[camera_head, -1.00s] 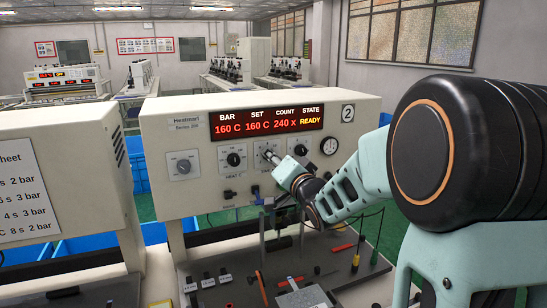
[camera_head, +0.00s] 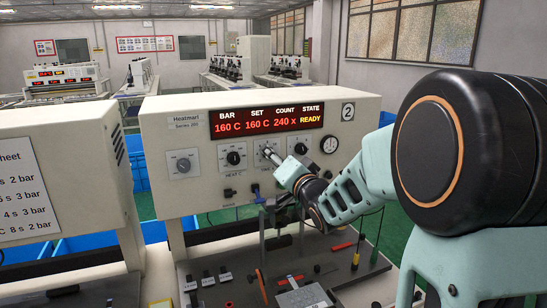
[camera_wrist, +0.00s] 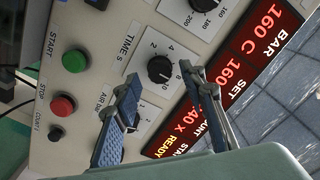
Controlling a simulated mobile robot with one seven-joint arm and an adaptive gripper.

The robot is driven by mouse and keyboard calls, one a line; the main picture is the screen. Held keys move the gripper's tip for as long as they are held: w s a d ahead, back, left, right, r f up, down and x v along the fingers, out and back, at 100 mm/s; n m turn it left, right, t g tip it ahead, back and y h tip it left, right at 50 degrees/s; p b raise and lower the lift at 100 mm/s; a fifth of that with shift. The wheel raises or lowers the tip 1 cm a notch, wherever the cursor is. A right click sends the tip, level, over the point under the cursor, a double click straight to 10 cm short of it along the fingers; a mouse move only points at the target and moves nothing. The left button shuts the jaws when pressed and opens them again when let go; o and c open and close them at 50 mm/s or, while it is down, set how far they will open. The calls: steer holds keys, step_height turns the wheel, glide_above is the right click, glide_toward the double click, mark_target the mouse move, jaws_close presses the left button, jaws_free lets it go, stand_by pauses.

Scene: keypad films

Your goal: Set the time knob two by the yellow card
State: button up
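In the head view my gripper (camera_head: 272,156) is at the panel and partly hides this knob. The knob's exact setting is unclear. A small yellow patch (camera_head: 160,303) shows at the lower left edge of the bench; I cannot tell if it is the yellow card.
The display (camera_head: 266,122) reads 160 C, 160 C, 240 x and READY. Neighbouring knobs (camera_head: 232,154) flank the time knob. Green (camera_wrist: 75,61) and red (camera_wrist: 63,105) buttons are nearby. A white sheet (camera_head: 25,190) is on the left machine. Tools (camera_head: 340,246) lie on the bench below.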

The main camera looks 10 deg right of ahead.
steer(key=s+d, duration=0.2)
steer(key=s, duration=0.8)
steer(key=shift+s, duration=0.4)
steer(key=shift+r, duration=0.1)
